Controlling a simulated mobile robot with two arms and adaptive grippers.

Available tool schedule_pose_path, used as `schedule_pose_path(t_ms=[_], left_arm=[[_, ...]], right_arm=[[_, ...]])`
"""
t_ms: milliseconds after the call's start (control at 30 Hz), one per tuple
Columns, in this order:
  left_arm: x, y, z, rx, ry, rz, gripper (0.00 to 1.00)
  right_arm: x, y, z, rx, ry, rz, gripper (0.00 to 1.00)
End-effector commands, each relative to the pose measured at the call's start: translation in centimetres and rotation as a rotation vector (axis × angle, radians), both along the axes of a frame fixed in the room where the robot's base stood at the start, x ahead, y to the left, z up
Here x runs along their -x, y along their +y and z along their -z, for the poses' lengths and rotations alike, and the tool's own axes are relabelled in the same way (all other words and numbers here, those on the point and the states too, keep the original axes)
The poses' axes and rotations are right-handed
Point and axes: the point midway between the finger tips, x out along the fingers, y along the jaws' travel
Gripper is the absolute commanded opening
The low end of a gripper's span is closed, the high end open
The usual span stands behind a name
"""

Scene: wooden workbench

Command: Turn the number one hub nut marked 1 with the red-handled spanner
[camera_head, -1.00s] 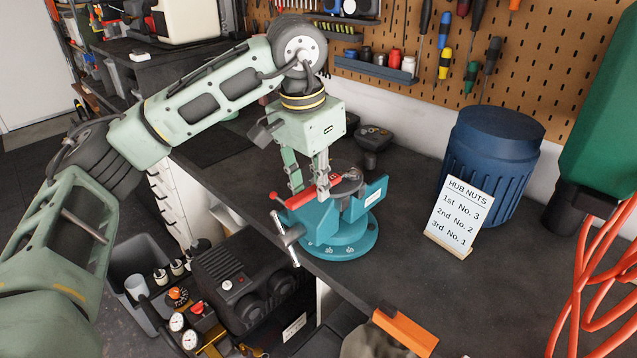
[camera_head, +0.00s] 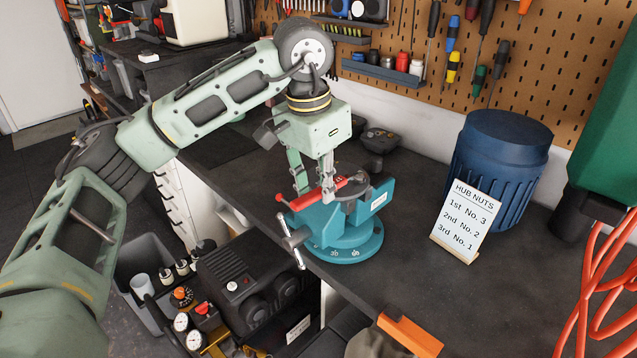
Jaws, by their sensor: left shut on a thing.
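My left gripper (camera_head: 314,190) is shut on the red-handled spanner (camera_head: 318,195) above the teal vise (camera_head: 338,232). The spanner's handle points to the lower left, and its far end reaches the round grey hub (camera_head: 357,186) held in the vise. The gripper and vise jaws partly hide the hub. The nuts and their number marks are too small to tell, so I cannot see which nut the spanner is on. A card (camera_head: 465,222) headed HUB NUTS reads 1st No. 3, 2nd No. 2, 3rd No. 1. My right gripper is not in view.
A blue ribbed bin (camera_head: 500,165) stands behind the card. A dark controller-like item (camera_head: 379,138) lies behind the vise. An orange-edged object (camera_head: 410,334) is at the bench's front edge. An orange cable (camera_head: 602,290) hangs at right. The bench between vise and card is clear.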

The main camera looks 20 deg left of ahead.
Motion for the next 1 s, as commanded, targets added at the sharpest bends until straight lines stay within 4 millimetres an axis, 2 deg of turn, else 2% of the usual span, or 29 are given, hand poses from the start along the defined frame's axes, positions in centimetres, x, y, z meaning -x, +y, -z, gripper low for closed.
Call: schedule_pose_path(t_ms=[267,1000], left_arm=[[0.0,-0.1,-0.3,0.002,-0.003,0.002,0.00],[-0.1,-0.1,-4.8,0.003,-0.005,0.002,0.00]], right_arm=[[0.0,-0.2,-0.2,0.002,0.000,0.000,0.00],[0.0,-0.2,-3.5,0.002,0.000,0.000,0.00]])
